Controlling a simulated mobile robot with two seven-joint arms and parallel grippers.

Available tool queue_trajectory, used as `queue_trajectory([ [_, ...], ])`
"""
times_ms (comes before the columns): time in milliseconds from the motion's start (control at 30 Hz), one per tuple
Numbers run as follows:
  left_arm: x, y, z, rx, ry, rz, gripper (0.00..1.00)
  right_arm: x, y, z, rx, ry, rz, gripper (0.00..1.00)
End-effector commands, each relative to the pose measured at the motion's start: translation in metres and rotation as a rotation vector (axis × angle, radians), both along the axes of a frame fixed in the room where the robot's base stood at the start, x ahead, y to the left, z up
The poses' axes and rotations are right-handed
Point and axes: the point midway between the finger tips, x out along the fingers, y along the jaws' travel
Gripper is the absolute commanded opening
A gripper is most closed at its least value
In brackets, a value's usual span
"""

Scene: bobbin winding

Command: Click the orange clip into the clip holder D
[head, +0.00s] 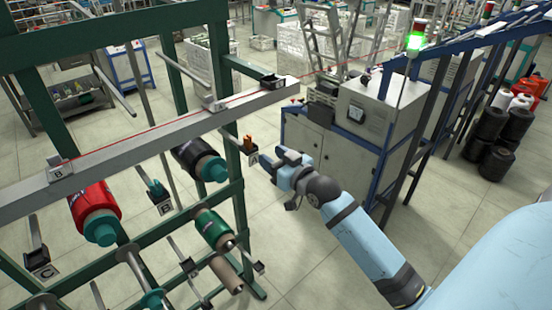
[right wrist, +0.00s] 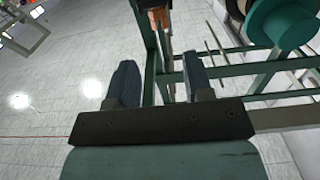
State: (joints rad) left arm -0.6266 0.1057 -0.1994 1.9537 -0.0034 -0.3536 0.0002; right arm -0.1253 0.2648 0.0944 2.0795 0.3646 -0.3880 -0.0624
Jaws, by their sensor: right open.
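The orange clip (head: 247,143) stands upright at the holder marked A (head: 254,160), on the right side of the green rack. My right gripper (head: 272,163) is open and empty, just right of that holder and apart from the clip. In the right wrist view the clip (right wrist: 160,18) shows ahead of my open fingers (right wrist: 162,80), roughly in line with the gap between them. I cannot make out a holder marked D. My left gripper is not in view.
The green rack (head: 237,215) carries a red bobbin (head: 92,205), a black bobbin (head: 192,155) and a green bobbin (head: 212,226). A grey rail (head: 150,140) with a red thread crosses above. A grey machine cabinet (head: 330,150) stands behind my right arm.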

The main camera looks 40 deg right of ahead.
Motion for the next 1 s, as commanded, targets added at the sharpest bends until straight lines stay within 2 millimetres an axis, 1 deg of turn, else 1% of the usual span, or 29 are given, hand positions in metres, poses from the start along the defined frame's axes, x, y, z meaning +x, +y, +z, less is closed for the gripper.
queue_trajectory([
  [300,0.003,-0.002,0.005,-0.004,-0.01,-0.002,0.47,0.048,0.004,0.0,0.0,0.0,0.001,0.47],
  [500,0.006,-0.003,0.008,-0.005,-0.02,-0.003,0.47,0.074,0.007,-0.001,-0.001,0.001,0.001,0.47],
  [700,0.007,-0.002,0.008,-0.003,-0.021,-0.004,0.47,0.087,0.007,-0.001,-0.001,0.001,0.0,0.47],
  [1000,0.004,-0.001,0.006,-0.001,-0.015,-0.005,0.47,0.089,0.008,-0.001,-0.001,0.002,0.001,0.47],
])
